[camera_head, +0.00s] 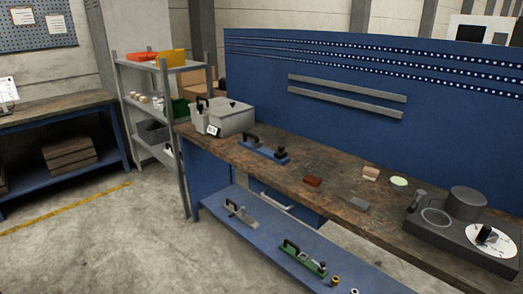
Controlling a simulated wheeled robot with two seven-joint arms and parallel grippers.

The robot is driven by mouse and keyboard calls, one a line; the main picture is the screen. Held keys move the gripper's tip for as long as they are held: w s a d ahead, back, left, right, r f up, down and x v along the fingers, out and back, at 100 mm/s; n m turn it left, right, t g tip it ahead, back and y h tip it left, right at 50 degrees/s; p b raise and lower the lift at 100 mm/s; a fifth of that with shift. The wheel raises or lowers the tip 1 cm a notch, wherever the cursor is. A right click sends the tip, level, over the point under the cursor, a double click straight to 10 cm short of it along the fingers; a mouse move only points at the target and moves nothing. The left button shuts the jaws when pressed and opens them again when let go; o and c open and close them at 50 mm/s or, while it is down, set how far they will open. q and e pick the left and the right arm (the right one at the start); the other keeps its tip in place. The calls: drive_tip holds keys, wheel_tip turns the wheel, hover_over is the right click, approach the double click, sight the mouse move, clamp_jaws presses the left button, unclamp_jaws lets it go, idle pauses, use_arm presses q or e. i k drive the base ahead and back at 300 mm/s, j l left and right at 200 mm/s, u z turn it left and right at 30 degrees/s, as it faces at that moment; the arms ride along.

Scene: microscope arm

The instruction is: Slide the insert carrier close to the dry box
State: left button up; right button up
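The dry box appears to be the grey lidded box (234,122) with a dark handle and a small white label, at the far left end of the workbench. The insert carrier appears to be the low blue plate (266,151) with a black handle at one end and a black knob at the other. It lies flat on the bench to the right of the box, with a short gap of bare wood between them. Neither of my grippers shows in the head view.
A green handled plate (304,260) and a grey handled plate (241,215) lie on the lower shelf.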

sight(257, 147)
drive_tip(key=z, duration=0.35)
drive_tip(key=i+j+z, duration=0.95)
drive_tip(key=i+j, duration=0.2)
drive_tip(key=j, duration=0.15)
drive_tip(key=i+j, duration=0.2)
drive_tip(key=j, duration=0.15)
drive_tip(key=i+j+z, duration=0.1)
drive_tip(key=j, duration=0.25)
drive_tip(key=i+j, duration=0.5)
drive_tip(key=j, duration=0.2)
